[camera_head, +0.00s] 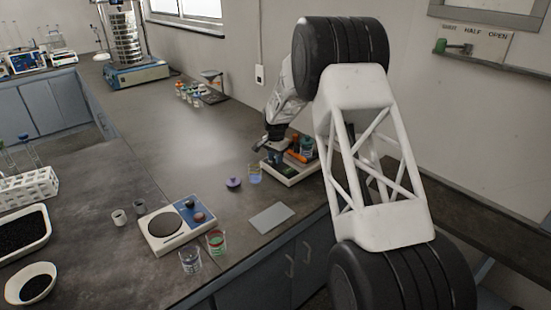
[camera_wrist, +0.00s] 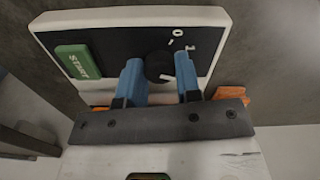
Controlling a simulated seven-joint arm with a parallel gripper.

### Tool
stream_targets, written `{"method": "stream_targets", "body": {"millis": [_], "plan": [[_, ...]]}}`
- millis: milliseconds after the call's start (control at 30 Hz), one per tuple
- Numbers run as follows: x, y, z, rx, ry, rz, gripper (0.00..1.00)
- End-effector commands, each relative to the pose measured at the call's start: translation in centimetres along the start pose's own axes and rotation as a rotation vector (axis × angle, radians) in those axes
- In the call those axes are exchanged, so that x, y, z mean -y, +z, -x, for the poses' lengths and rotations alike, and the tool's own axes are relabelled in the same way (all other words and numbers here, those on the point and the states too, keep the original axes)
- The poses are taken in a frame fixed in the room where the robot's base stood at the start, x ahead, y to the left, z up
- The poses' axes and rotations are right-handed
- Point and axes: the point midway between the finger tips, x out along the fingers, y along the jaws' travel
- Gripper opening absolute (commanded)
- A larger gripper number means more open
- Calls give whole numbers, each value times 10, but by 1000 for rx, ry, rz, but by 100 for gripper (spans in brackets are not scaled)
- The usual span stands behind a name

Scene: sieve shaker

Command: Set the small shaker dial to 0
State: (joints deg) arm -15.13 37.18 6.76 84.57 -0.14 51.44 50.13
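The small shaker's white-rimmed control panel (camera_wrist: 130,16) fills the upper part of the wrist view. It has a green START button (camera_wrist: 78,62) at left and a round black dial (camera_wrist: 158,66) near its middle. White marks 0 and 1 sit above and to the right of the dial. Which mark the dial points to is not clear. My gripper (camera_wrist: 159,70) has its two blue fingers on either side of the dial. Whether they press on it cannot be told. In the head view my gripper (camera_head: 277,150) is over the small shaker (camera_head: 288,180), which my arm partly hides.
A sieve shaker (camera_head: 137,75) stands far back. The middle bench is largely clear.

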Motion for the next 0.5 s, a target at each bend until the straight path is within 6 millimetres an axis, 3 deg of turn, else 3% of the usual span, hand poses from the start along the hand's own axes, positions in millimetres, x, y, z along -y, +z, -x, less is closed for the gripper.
{"method": "stream_targets", "body": {"millis": [500], "plan": [[0, 0, 0, 1, -1, 78, 8]]}}
